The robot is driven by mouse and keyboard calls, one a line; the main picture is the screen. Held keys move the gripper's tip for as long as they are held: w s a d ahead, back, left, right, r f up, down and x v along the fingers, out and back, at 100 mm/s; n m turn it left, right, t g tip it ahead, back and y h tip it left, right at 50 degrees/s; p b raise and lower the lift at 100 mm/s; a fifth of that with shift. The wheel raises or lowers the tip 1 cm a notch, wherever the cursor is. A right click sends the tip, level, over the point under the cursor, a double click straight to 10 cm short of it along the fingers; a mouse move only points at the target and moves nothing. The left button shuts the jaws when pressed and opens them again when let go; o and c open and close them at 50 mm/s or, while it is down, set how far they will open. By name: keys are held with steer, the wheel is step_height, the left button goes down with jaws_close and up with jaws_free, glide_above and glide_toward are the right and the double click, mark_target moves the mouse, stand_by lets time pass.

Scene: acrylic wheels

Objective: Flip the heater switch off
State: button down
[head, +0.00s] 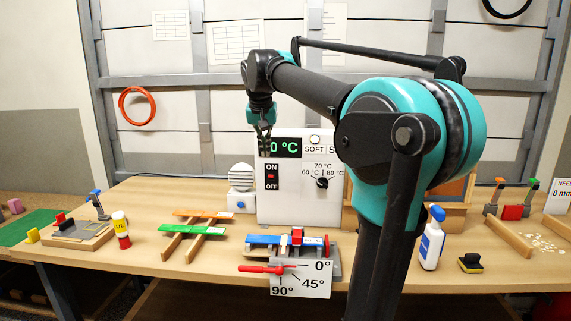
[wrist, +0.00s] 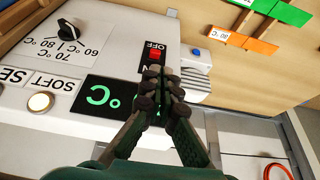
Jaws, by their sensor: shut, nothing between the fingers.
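The heater is a white box (head: 290,212) with a green-lit display reading "0 °C", partly hidden by my gripper. Its small red switch (head: 271,177) sits between the ON label above and the OFF label below. The switch (wrist: 155,53) also shows in the wrist view, just past my fingertips; I cannot tell which way it is tipped. My gripper (head: 265,136) is shut and empty, pointing down in front of the display, above the switch. In the wrist view the gripper (wrist: 162,88) covers part of the display and the ON label.
A black temperature dial (head: 322,183) is right of the switch. A blue-buttoned device (head: 241,203) stands left of the heater. A clamp jig with a red lever (head: 262,269) and an angle card (head: 303,280) are in front. A white bottle (head: 432,240) stands right.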

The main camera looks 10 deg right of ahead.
mark_target(270, 176)
steer(key=shift+w+d+r, duration=0.4)
steer(key=shift+d+r, duration=0.1)
steer(key=shift+r, duration=0.25)
steer(key=x, duration=1)
